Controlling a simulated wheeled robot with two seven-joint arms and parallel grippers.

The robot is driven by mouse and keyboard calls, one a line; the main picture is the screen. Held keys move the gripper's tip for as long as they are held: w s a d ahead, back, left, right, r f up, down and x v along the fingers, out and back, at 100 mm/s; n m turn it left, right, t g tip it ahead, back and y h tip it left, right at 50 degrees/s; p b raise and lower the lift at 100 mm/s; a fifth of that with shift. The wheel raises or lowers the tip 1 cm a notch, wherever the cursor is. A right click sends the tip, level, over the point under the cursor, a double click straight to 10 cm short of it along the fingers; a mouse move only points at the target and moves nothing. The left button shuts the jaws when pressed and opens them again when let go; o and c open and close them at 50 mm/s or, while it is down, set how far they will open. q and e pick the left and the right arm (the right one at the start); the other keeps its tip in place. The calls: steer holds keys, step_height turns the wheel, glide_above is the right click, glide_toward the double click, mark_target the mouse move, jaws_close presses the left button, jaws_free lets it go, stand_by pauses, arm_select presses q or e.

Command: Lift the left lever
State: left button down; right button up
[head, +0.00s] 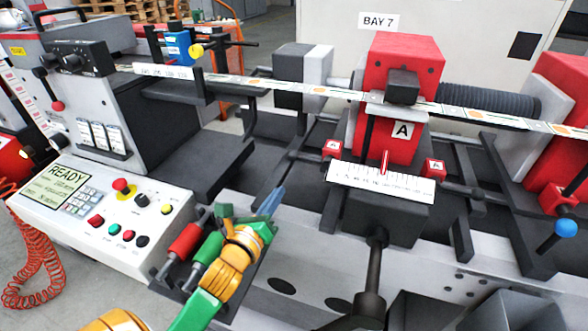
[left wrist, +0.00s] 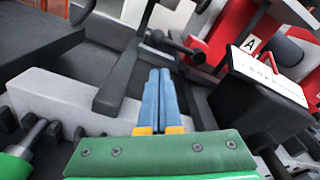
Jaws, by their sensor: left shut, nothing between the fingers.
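Several knobbed levers show in the head view. A lever with a red knob (head: 57,105) hangs on the control box at the far left. A lever with a yellow knob (head: 196,50) sticks out sideways from a blue block. A lever with a blue knob (head: 566,228) is at the right edge. The frames do not show which is meant by the left lever. My left gripper (head: 271,201) is shut and empty, in front of the machine rails and apart from all three knobs. Its blue fingers (left wrist: 160,78) lie together in the left wrist view. My right gripper is out of view.
Red (head: 186,240) and green (head: 208,249) handles stand close beside my left gripper. The button panel (head: 112,228) is to its left. A white scale (head: 383,181) and red block A (head: 401,135) are to its right. The label web (head: 310,90) crosses above the rails.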

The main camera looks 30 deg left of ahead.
arm_select(q)
steer(key=p, duration=0.1)
glide_toward(310, 159)
steer(key=w+a+f, duration=0.3)
steer(key=w+a, duration=0.1)
steer(key=w, duration=0.2)
steer(key=shift+a+f, duration=0.2)
steer(key=shift+a, duration=0.1)
steer(key=shift+w, duration=0.1)
